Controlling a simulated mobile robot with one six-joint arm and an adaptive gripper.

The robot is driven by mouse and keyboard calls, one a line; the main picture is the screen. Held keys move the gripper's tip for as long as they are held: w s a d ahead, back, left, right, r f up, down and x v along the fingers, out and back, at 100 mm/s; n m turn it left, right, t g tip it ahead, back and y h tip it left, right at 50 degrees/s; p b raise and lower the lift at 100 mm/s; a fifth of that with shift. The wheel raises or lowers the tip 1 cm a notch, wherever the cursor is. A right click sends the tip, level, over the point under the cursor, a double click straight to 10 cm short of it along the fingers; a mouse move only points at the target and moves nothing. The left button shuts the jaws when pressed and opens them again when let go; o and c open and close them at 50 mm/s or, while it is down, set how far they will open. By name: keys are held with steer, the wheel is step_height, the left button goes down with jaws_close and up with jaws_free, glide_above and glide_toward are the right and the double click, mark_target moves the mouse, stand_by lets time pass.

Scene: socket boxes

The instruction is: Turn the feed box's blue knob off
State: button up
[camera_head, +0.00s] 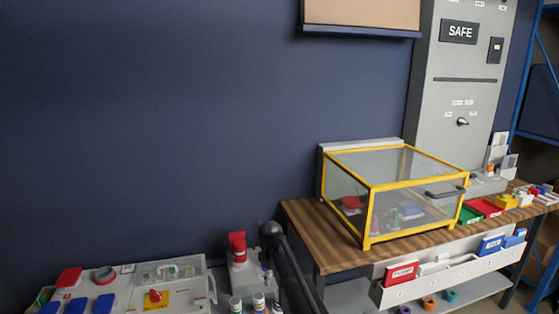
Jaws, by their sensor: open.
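A grey box (180,274) with a clear cover, a red knob on a yellow plate (155,299) and small labels stands at the lower left, cut by the bottom edge. Beside it are several blue pieces (104,303) and a red one (68,278), too small to tell whether any is a knob. I cannot tell which box is the feed box. No blue knob can be made out for certain. My gripper is not in view; a dark bar, possibly my arm, rises at the bottom middle.
A yellow-framed clear case (368,215) stands on a wooden bench (312,232) at right. A tall grey cabinet (448,95) with a SAFE sign (459,31) is behind it. A white bin rail (455,276) hangs at the bench front. The blue wall at left is bare.

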steer(key=s+d+f+m+b, duration=0.55)
steer(key=s+d, duration=0.45)
steer(key=s, duration=0.2)
steer(key=s+d+f+m+b, duration=0.4)
steer(key=s+d+m, duration=0.2)
steer(key=s+d, duration=0.55)
step_height(320, 180, up, 26)
steer(key=a+p, duration=0.1)
steer(key=p, duration=2.5)
steer(key=shift+s+a+r+p, duration=0.2)
steer(key=shift+s+a+p, duration=0.05)
steer(key=shift+a+p, duration=0.05)
steer(key=shift+o, duration=0.4)
steer(key=shift+s, duration=0.1)
